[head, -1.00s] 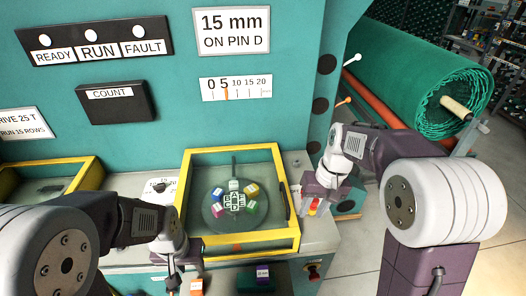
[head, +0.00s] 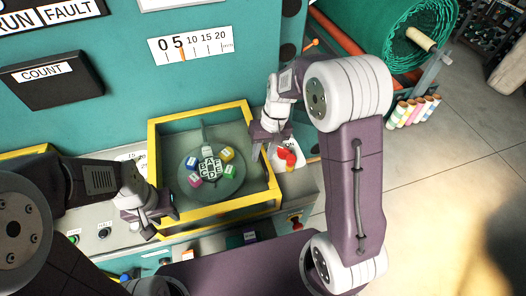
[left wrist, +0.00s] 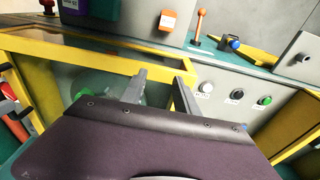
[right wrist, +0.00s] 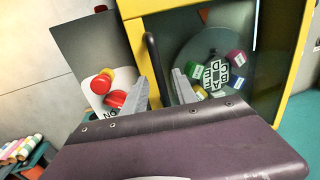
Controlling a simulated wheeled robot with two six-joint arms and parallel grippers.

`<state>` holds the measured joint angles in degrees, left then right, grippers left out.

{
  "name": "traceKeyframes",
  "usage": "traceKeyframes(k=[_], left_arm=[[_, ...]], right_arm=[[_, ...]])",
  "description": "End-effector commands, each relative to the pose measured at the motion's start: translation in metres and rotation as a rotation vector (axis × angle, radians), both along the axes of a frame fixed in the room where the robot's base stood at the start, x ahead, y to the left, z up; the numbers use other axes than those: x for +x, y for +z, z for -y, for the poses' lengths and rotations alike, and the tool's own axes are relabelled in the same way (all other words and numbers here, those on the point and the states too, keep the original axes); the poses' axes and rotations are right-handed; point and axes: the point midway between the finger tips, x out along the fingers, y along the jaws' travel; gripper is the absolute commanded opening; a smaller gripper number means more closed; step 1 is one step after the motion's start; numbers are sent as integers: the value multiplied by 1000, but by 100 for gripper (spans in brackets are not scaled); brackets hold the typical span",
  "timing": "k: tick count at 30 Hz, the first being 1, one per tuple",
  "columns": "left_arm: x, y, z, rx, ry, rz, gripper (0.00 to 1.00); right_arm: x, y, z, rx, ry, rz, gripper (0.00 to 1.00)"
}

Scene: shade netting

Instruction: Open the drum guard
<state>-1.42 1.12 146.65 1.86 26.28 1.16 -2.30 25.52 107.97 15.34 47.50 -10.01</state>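The drum guard (head: 214,222) is a yellow-framed clear cover, lying shut over a round drum (head: 226,186) with coloured, lettered blocks. Its black bar handle (right wrist: 152,55) is on its right side. My right gripper (head: 262,146) is at that side. In the right wrist view its fingers (right wrist: 160,92) are open, with the handle's lower end showing between them; I cannot tell if they touch it. My left gripper (head: 162,218) is by the guard's front left corner. In the left wrist view its fingers (left wrist: 160,88) are apart and empty, close to a yellow frame edge.
Red and yellow knobs (right wrist: 105,90) stand on a panel close beside the right gripper. Buttons (left wrist: 237,96) line the front panel near the left gripper. A green net roll (head: 395,30) and coloured tubes (head: 413,110) are at the back right.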

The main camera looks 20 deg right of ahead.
Motion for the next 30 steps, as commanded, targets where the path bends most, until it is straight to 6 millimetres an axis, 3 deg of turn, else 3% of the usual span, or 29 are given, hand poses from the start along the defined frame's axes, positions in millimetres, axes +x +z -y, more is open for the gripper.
traceKeyframes(k=[7,10,11,30], left_arm=[[0,0,0,0,0,0,36],[0,0,0,0,0,0,36],[0,0,0,0,0,0,36],[0,0,0,0,0,0,36]], right_arm=[[0,-1,0,0,0,1,31],[0,-1,0,0,0,1,3],[0,-1,0,0,0,1,0],[1,0,0,-1,-1,5,0]])
